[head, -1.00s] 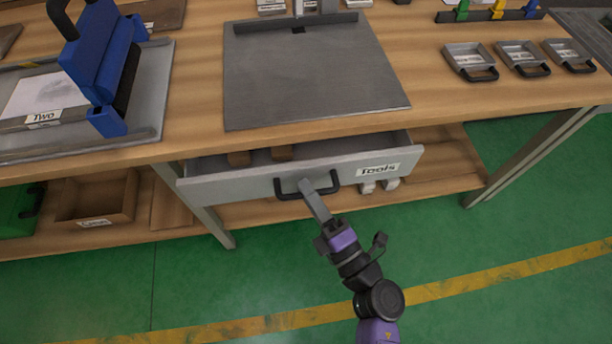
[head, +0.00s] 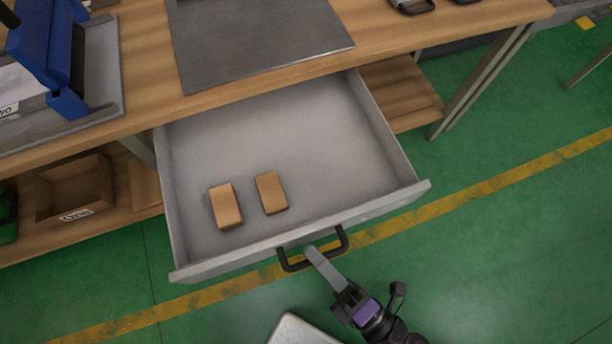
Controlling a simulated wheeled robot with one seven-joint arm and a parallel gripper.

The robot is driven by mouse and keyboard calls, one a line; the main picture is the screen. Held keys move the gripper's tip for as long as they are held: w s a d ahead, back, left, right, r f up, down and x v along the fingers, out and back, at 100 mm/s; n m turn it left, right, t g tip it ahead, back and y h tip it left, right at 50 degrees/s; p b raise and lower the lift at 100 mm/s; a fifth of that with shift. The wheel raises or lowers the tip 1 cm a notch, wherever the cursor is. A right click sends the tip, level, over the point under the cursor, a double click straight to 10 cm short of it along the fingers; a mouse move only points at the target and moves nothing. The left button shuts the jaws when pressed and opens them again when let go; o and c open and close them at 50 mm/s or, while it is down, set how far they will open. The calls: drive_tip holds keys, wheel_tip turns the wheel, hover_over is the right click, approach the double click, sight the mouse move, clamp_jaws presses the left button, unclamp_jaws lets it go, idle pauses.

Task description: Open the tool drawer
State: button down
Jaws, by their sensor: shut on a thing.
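The tool drawer (head: 290,139) is pulled far out from under the wooden workbench, and its grey inside shows. Two small tan wooden blocks, a left one (head: 225,206) and a right one (head: 271,192), lie on its floor near the front. The black bar handle (head: 291,266) is on the drawer's front panel. My gripper (head: 313,253) is at the handle's middle, its fingers shut on the bar. The "Tools" label on the front is not readable from this angle.
The workbench top (head: 375,30) holds a grey metal plate (head: 255,38) and a blue device (head: 50,55) at the left. An open wooden bin (head: 75,190) sits on the lower shelf. Green floor with a yellow line is clear to the right.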

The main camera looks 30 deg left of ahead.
drive_tip(key=shift+s+d+f, duration=0.1)
drive_tip(key=shift+s+d, duration=0.7)
drive_tip(key=shift+d, duration=0.2)
drive_tip(key=shift+s+d, duration=0.75)
drive_tip(key=shift+d, duration=0.2)
drive_tip(key=c, duration=1.4)
unclamp_jaws()
drive_tip(key=shift+c, duration=0.2)
drive_tip(key=v, duration=0.7)
drive_tip(key=shift+d+b, duration=0.3)
drive_tip(key=shift+b, duration=0.15)
drive_tip(key=shift+s, duration=0.1)
